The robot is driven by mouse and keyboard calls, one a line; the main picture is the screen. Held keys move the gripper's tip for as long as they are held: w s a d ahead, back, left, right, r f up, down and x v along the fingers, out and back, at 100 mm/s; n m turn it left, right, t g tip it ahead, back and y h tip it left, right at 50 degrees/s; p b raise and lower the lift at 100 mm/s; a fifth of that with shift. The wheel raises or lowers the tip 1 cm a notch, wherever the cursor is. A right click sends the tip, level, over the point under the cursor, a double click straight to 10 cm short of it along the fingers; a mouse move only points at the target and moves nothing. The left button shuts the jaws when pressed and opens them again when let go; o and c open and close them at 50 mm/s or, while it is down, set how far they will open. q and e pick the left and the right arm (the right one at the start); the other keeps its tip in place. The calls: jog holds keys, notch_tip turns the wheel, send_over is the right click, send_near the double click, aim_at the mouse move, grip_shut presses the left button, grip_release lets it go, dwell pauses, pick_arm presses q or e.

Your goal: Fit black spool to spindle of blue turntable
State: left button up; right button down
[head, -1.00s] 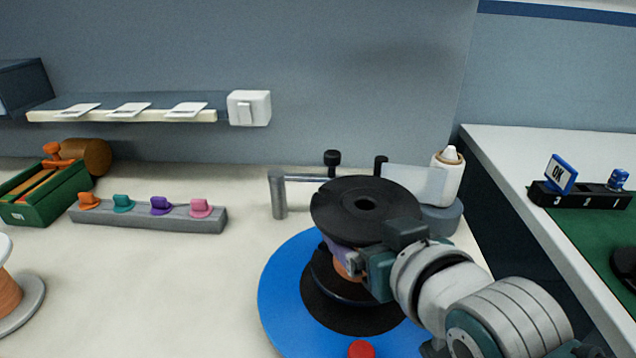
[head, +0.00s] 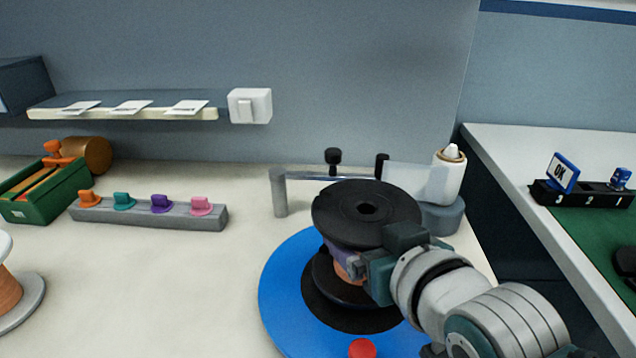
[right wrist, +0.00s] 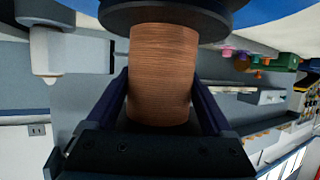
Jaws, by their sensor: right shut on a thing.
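The black spool (head: 345,215) has two black flanges and a copper-coloured wound core. It is upright over the blue turntable (head: 285,290), above the turntable's black centre disc. My right gripper (head: 350,262) is shut on the core between the flanges. In the right wrist view the copper core (right wrist: 163,75) sits between my right gripper's fingers (right wrist: 165,100), with a black flange across the top. The spindle is hidden by the spool; I cannot tell whether it is inside the spool's hole. My left gripper is not in view.
A metal bar stand (head: 280,192) and a white roll (head: 447,178) stand behind the turntable. A red button (head: 362,348) is at its front. A grey peg rail (head: 150,215), green box (head: 45,193) and another spool (head: 20,300) are left. The bench middle-left is clear.

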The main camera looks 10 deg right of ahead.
jog(key=shift+w+f+b, duration=0.1)
jog(key=shift+f+b, duration=0.6)
jog(key=shift+f, duration=0.15)
jog(key=shift+f, duration=0.25)
jog(key=shift+f, duration=0.1)
dwell(0.5)
jog(key=shift+c, duration=0.2)
grip_release()
jog(key=shift+o, duration=0.2)
jog(key=shift+f, duration=0.2)
jog(key=p+v, duration=0.2)
jog(key=v, duration=0.7)
jog(key=shift+r, duration=0.1)
jog(key=shift+s+r, duration=0.2)
jog(key=shift+s, duration=0.25)
